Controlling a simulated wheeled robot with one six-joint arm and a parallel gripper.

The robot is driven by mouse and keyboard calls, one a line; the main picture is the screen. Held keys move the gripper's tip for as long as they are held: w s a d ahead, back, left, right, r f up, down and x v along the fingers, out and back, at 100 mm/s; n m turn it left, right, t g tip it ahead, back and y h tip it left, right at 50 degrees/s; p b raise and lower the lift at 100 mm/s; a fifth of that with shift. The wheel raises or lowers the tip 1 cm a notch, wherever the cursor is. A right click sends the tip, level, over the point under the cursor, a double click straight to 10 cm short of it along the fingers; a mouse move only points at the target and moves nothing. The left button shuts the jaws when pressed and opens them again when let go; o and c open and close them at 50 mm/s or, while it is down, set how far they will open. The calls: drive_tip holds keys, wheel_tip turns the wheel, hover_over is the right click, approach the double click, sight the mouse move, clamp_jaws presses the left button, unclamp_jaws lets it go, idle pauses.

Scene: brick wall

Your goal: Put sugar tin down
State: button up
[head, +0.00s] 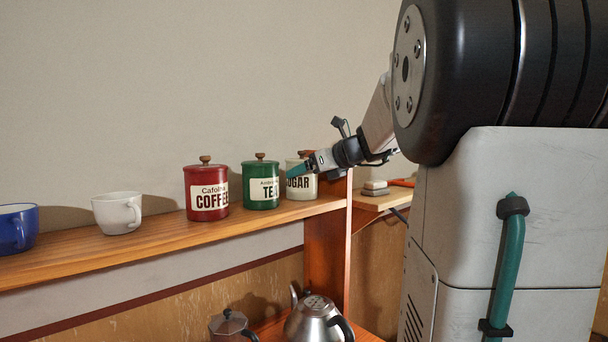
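The sugar tin (308,189) is cream-white with dark lettering ending in "GAR". It is upright at the right end of the wooden shelf (150,243), just right of the green tea tin (261,186). Its base appears at shelf level; I cannot tell whether it touches. My gripper (293,172) reaches in from the right, its teal fingertip across the upper part of the sugar tin and hiding some of its front and lid. Only one finger shows clearly, so I cannot tell whether it is shut on the tin.
A red coffee tin (206,191), a white cup (116,213) and a blue cup (14,231) stand further left on the shelf. A kettle (316,322) and a moka pot (229,327) are below. A lower wooden surface (374,201) holds small items at right.

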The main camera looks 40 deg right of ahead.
drive_tip(key=v, duration=1)
